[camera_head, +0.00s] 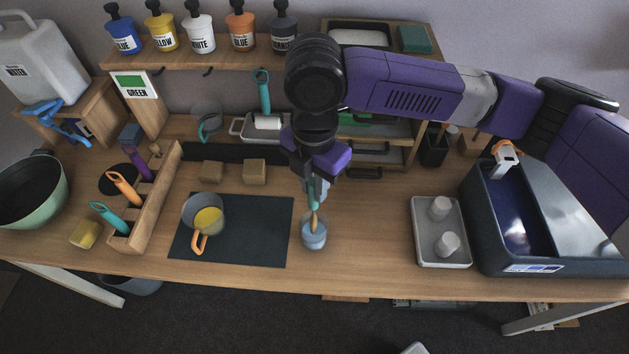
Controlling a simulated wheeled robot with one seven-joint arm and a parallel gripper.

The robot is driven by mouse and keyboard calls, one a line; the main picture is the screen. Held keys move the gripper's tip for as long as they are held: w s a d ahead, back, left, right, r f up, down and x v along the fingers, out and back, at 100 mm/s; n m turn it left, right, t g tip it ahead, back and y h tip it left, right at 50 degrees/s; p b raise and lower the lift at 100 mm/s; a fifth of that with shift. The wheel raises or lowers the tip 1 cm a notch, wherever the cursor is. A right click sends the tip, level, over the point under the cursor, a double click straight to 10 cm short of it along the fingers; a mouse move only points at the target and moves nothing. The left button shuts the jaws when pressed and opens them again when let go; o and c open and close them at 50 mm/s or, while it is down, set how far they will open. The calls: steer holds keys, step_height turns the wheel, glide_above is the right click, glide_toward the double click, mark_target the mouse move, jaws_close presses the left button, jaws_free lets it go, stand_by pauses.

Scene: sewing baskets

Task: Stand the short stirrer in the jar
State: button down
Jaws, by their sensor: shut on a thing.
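My gripper (313,188) points down over the middle of the table and is shut on a short stirrer (315,220). The stirrer is near upright, with a teal upper part between the fingers and a tan lower part below them. The small, pale blue jar (314,238) stands upright on the table just right of the dark mat. The stirrer's lower end overlaps the jar's mouth; I cannot tell how deep it reaches. My fingers hide part of the stirrer's upper end.
On the dark mat (255,245) stands a grey cup (190,215) with yellow contents and an orange handle. A wooden rack (160,195) with tools is at left. A pale tray (425,258) with two white cylinders and a dark basin (475,230) are at right. Table between jar and tray is clear.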

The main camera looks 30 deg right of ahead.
mark_target(314, 201)
steer(key=shift+f+b, duration=1.55)
steer(key=shift+f, duration=1.05)
steer(key=c, duration=1.2)
jaws_free()
steer(key=shift+r, duration=3.9)
